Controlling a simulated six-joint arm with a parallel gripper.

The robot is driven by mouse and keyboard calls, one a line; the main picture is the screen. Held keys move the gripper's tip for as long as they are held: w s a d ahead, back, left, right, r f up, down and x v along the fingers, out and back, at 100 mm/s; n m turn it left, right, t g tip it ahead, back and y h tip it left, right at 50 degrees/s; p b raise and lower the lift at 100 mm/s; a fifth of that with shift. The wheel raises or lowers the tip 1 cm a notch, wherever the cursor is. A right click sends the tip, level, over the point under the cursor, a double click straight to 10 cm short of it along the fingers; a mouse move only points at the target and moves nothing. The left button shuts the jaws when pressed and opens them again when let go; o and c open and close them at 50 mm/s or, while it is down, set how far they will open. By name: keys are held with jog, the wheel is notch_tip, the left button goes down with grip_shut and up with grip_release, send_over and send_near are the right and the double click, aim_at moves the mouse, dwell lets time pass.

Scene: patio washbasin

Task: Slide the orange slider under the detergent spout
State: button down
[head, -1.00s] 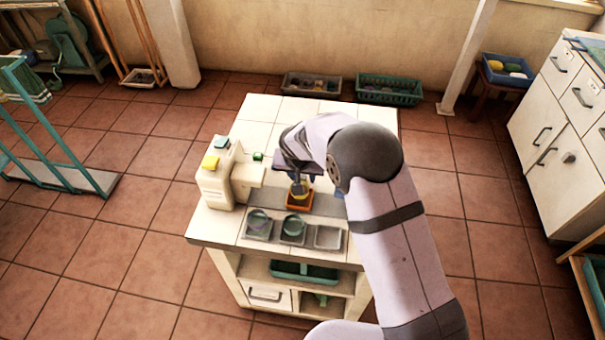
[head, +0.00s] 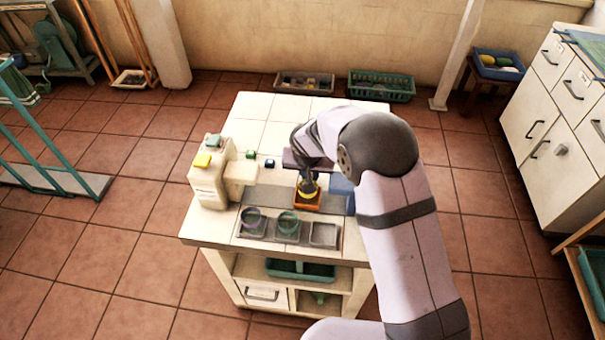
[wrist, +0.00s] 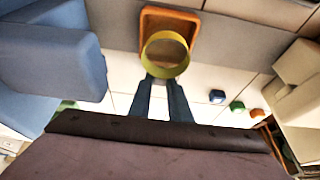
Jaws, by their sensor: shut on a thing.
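The orange slider (head: 306,205) is a small square tray on the grey strip, right of the detergent spout (head: 242,172) with a clear gap between. A yellow ring-shaped cup (head: 309,188) sits in or over it; the wrist view shows this cup (wrist: 165,54) overlapping the front of the orange slider (wrist: 168,21). My gripper (wrist: 159,82) has its two dark fingers close together at the cup's near wall, shut on the cup. In the head view my arm partly covers the gripper. The cream dispenser (head: 210,185) has a yellow and a green pad on top.
A blue block (head: 341,190) stands close right of the slider. Small green (head: 251,155) and blue (head: 269,162) cubes lie behind the strip. The strip between slider and spout is clear.

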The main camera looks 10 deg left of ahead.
jog(key=c, duration=1.6)
grip_release()
jog(key=shift+a, duration=0.1)
jog(key=shift+c, duration=0.2)
jog(key=b+v, duration=0.2)
jog(key=v, duration=0.5)
jog(key=shift+r, duration=0.15)
jog(key=shift+s, duration=0.1)
